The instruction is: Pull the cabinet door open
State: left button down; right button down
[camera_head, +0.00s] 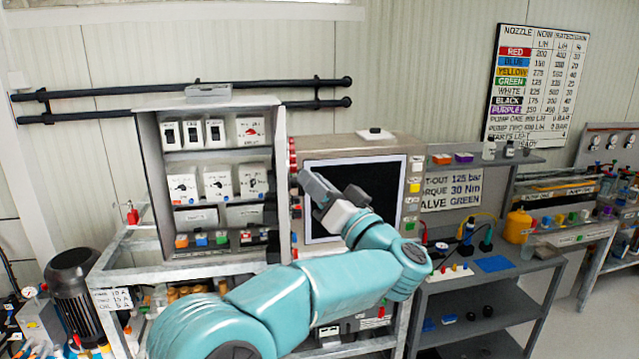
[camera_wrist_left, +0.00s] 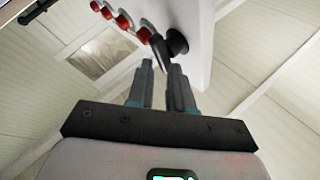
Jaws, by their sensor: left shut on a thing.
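The grey cabinet (camera_head: 150,165) stands open on a metal frame, its shelves visible. Its door (camera_head: 282,215) stands out from the right side and is seen nearly edge-on. The door's pale face (camera_wrist_left: 195,20) shows in the left wrist view, with several red knobs (camera_wrist_left: 124,18) and a black handle (camera_wrist_left: 160,48). My left gripper (camera_head: 305,180) is at the outer side of the door. In the left wrist view its fingers (camera_wrist_left: 162,68) are shut on the black handle. My right gripper is not in view.
White boxes (camera_head: 217,182) and small coloured blocks fill the cabinet shelves. A dark-screened panel (camera_head: 325,175) stands right behind my left forearm. A grey side shelf (camera_head: 495,300) with tools is further right. Open floor (camera_head: 610,310) lies at the far right.

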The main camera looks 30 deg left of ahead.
pick_arm(q)
jog(key=shift+w+a+f, duration=0.1)
jog(key=shift+w+f, duration=0.3)
jog(key=shift+f, duration=0.2)
jog(key=shift+s, duration=0.1)
jog(key=c, duration=1)
grip_release()
jog(key=shift+w+a+f, duration=0.15)
jog(key=shift+w+a, duration=0.05)
jog(key=shift+a, duration=0.05)
jog(key=shift+o, duration=0.2)
jog(key=shift+w+a, duration=0.1)
jog(key=shift+w, duration=0.05)
jog(key=shift+r, duration=0.25)
